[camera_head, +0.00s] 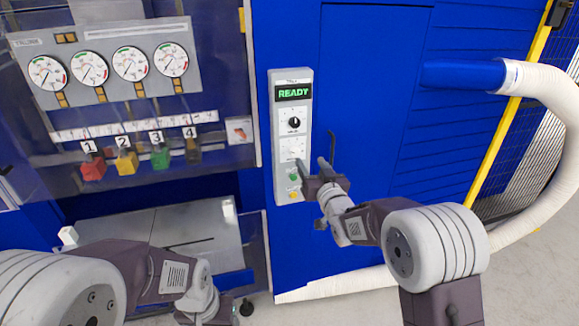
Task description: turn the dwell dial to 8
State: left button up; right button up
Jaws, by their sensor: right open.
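The control panel (303,84) is a tall pale box on the blue machine front, with a green-lit READY display (293,92) at its top. A black knob (294,122) sits below the display on a white dial plate. A second dial plate (290,145) is lower, and its knob is not clear. A green button (293,177) and a yellow button (293,194) are below. My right gripper (312,163) is open at the panel's lower right, its fingers pointing up beside the second dial. My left gripper (214,310) is low at the bottom edge, its fingers unclear.
Several gauges (130,64) sit on a plate at upper left, above numbered coloured blocks (125,163). A grey tray surface (150,228) lies below them. A white hose (553,120) curves down the right side by a yellow post (495,150). The blue door (370,90) right of the panel is clear.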

aim_at(295, 153)
jog(key=w+a, duration=0.1)
jog(key=w, duration=0.1)
jog(key=w+a+f+p, duration=0.1)
jog(key=w+a, duration=0.1)
jog(key=w, duration=0.1)
jog(key=w+a+p, duration=0.1)
jog(key=w, duration=0.1)
jog(key=shift+w+a+f, duration=0.15)
jog(key=shift+w+a, duration=0.05)
jog(key=shift+a, duration=0.05)
pick_arm(q)
jog(key=shift+s+a+r, duration=0.15)
jog(key=shift+a+r, duration=0.25)
jog(key=shift+r, duration=0.4)
pick_arm(e)
jog(key=shift+w, duration=0.35)
grip_shut()
